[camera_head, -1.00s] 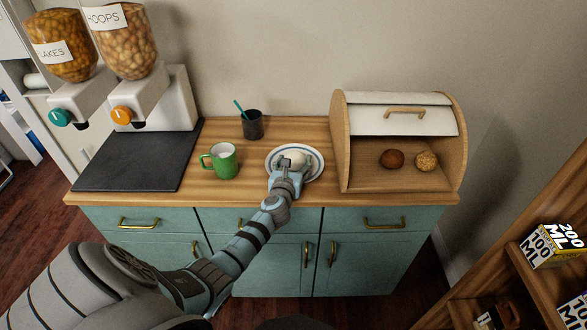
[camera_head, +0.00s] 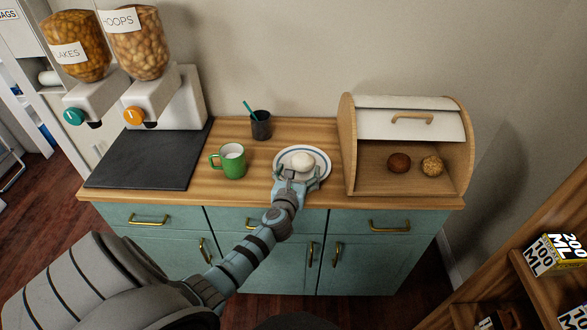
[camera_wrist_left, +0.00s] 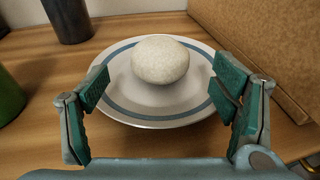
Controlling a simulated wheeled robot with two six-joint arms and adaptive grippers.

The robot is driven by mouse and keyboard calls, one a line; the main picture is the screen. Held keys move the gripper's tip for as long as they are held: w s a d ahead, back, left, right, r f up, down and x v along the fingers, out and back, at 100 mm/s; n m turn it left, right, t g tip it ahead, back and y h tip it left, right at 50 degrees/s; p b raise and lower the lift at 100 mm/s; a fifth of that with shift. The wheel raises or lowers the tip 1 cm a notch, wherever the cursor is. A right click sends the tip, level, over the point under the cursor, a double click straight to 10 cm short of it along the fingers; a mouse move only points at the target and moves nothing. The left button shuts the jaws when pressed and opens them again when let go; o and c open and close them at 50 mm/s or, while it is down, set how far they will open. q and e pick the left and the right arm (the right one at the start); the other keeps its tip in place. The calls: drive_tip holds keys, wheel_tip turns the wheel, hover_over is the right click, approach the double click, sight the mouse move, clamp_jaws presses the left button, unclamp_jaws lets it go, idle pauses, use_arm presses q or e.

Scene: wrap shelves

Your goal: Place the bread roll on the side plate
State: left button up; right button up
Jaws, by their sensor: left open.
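A pale round bread roll (camera_head: 302,161) rests on the white side plate with a blue ring (camera_head: 321,172). In the left wrist view the roll (camera_wrist_left: 160,60) sits on the far half of the plate (camera_wrist_left: 150,117). My left gripper (camera_head: 297,180) is open at the plate's near edge. In the left wrist view its two fingers (camera_wrist_left: 165,95) stand wide apart on either side, with the roll beyond them and not touched. My right gripper is not in view.
A wooden bread bin (camera_head: 347,150) with its lid raised stands right of the plate, holding a brown roll (camera_head: 399,163) and a seeded roll (camera_head: 432,166). A green mug (camera_head: 233,163) and dark cup (camera_head: 261,127) stand to the left. Cereal dispensers (camera_head: 180,100) stand further left.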

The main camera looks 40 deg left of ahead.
use_arm(q)
drive_tip(key=p+v, duration=0.1)
drive_tip(key=v, duration=0.6)
drive_tip(key=shift+s+d+r, duration=0.1)
drive_tip(key=shift+s+r, duration=0.1)
drive_tip(key=shift+s, duration=0.05)
